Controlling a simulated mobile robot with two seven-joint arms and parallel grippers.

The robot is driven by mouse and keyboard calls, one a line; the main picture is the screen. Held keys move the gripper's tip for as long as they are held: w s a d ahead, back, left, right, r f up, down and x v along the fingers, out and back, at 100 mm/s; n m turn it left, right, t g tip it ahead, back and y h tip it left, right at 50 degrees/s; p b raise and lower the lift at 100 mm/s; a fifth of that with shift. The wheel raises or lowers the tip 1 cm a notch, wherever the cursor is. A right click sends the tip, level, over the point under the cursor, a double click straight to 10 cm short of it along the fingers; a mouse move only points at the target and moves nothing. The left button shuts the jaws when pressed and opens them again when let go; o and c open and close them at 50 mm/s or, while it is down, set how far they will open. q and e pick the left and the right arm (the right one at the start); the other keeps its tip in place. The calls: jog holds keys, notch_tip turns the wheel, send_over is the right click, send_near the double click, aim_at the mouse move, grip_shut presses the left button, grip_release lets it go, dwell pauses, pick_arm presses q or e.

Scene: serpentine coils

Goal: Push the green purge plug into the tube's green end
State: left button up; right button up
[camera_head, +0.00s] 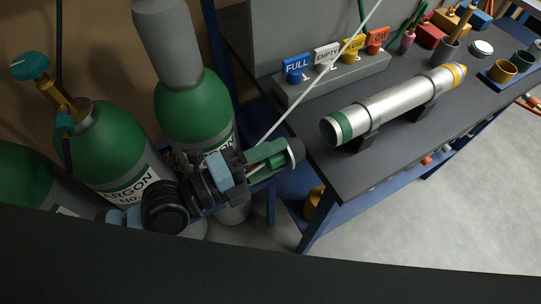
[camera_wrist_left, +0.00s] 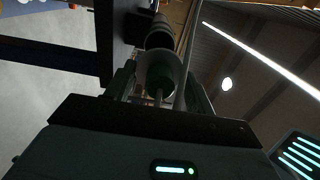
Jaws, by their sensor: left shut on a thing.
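The tube (camera_head: 395,103) is a silver cylinder lying across two dark cradles on the bench. Its near left end has a green band (camera_head: 341,126) and an open-looking, pale rim; its far right end is yellow-orange. My left gripper (camera_head: 275,155) is shut on the green purge plug (camera_head: 296,149), off the bench's left edge. The plug's dark round head with a pale rim faces the tube's green end, with a gap between them. In the left wrist view the plug (camera_wrist_left: 160,75) sits between my fingers (camera_wrist_left: 160,95). My right gripper is not in view.
Green-shouldered argon cylinders (camera_head: 105,145) stand left, beside and behind my left arm. A tag rack (camera_head: 330,78) with FULL, EMPTY, IN USE and LOW tags stands behind the tube. Cups (camera_head: 503,71) and boxes stand at the bench's far right. A thin pale line crosses near the gripper.

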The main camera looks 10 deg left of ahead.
aim_at(298, 145)
pick_arm(q)
jog(key=shift+p+x, duration=0.4)
jog(key=shift+x, duration=1.45)
jog(key=shift+w+d, duration=0.3)
jog(key=shift+d, duration=0.1)
jog(key=shift+w, duration=0.1)
jog(key=shift+w+d, duration=0.3)
jog(key=shift+d, duration=0.1)
jog(key=shift+x, duration=0.75)
jog(key=shift+d, duration=0.1)
jog(key=shift+w+d, duration=0.35)
jog(key=shift+d, duration=0.1)
